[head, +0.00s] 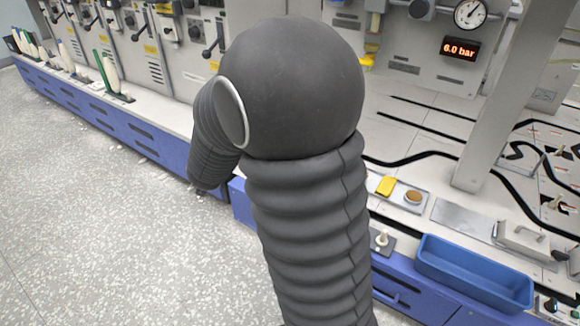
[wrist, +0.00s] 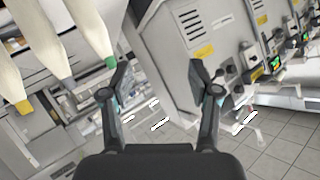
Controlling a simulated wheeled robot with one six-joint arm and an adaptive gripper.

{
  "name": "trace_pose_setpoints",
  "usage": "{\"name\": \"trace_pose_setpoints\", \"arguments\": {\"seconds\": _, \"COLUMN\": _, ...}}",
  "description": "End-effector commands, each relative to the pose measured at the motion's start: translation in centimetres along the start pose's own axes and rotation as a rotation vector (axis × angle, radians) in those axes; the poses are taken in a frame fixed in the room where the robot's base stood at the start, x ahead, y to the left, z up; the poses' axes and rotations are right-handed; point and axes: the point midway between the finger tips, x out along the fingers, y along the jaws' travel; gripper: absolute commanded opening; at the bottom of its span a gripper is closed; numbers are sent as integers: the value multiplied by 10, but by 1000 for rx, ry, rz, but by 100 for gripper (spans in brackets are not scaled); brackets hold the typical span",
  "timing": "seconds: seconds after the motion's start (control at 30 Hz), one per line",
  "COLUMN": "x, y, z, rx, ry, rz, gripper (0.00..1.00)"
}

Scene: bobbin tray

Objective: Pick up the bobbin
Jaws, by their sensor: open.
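Several pale, tapered bobbins (head: 109,72) stand along the ledge of the machine row at the left of the head view. The pictures do not show which single bobbin the task means. My gripper (wrist: 158,78) is open, its two dark fingers spread with nothing between them. The nearest green-tipped bobbin appears beside the left finger, not between the fingers. In the head view my dark sleeved arm hides the gripper.
An empty-looking blue tray (head: 474,278) sits on the bench at the lower right. Near it are a small white knob-like piece (head: 382,240), a yellow block (head: 387,186) and a metal box with a handle (head: 528,240). The speckled floor at the left is clear.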

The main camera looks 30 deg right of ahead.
Motion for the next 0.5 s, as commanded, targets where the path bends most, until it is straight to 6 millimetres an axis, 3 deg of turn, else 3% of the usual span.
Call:
{"name": "trace_pose_setpoints", "arguments": {"seconds": 0.1, "x": 32, "y": 40, "z": 12, "rx": 19, "ry": 117, "rz": 166, "gripper": 61}}
{"name": "trace_pose_setpoints", "arguments": {"seconds": 0.2, "x": 47, "y": 78, "z": 19, "rx": 14, "ry": 227, "rz": 315, "gripper": 61}}
{"name": "trace_pose_setpoints", "arguments": {"seconds": 0.33, "x": 52, "y": 126, "z": 31, "rx": -28, "ry": 367, "rz": 517, "gripper": 61}}
{"name": "trace_pose_setpoints", "arguments": {"seconds": 0.5, "x": 40, "y": 172, "z": 45, "rx": -115, "ry": 519, "rz": 735, "gripper": 61}}
